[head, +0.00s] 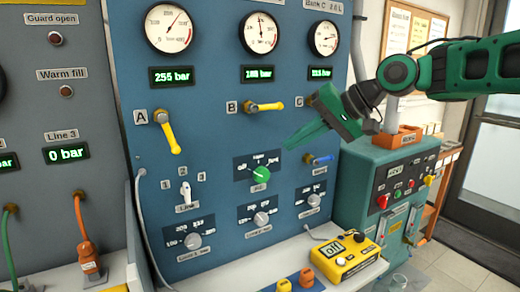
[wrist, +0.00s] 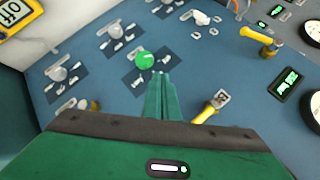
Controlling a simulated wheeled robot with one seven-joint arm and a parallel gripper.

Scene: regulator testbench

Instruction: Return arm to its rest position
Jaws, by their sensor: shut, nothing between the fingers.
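My green gripper (head: 305,138) reaches in from the right in the head view, in front of the blue panel (head: 220,130). Its fingers are together and hold nothing. In the wrist view the gripper (wrist: 160,78) points at a green knob (wrist: 145,60), and its tips appear close to that knob. In the head view the knob (head: 261,175) shows below and left of the fingertips, with a visible gap in the picture. Whether they touch cannot be told from the wrist view.
Yellow levers A (head: 168,132) and B (head: 264,107) stick out from the panel. A blue lever (head: 319,160) sits below the gripper. A yellow meter box (head: 345,257) lies on the bench below. A teal cabinet (head: 385,180) stands at the right under my arm.

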